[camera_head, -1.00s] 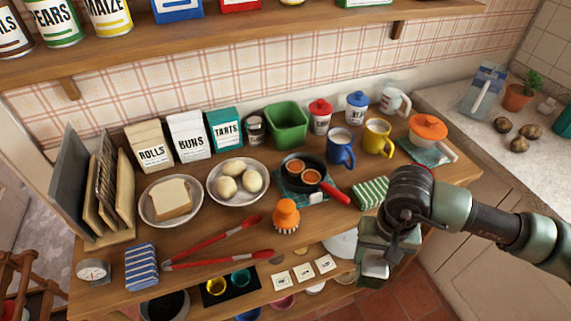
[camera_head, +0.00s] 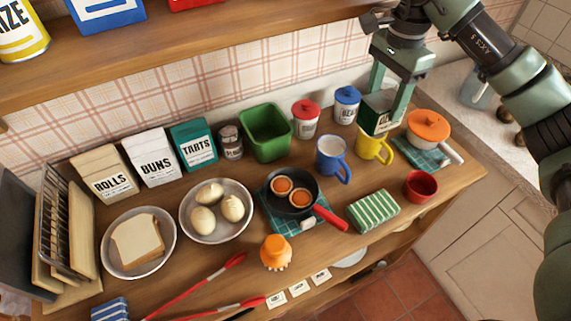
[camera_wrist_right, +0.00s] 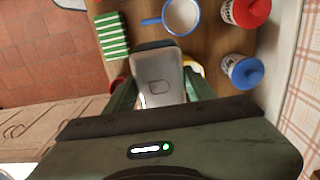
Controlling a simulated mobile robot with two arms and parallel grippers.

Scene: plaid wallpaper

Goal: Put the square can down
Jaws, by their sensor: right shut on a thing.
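The square can (camera_head: 380,117) is dark green with a pale label and sits between the fingers of my right gripper (camera_head: 388,98). The gripper is shut on it, over the back right of the wooden counter (camera_head: 458,190). In the right wrist view the can's grey metal top (camera_wrist_right: 159,78) shows between the green fingers. In the head view the can appears just behind and above the yellow mug (camera_head: 373,148). I cannot tell whether its base touches the counter. My left gripper is out of view.
The blue-lidded jar (camera_head: 346,105) and red-lidded jar (camera_head: 306,119) stand left of the can. An orange-lidded pot (camera_head: 428,126) is to its right.

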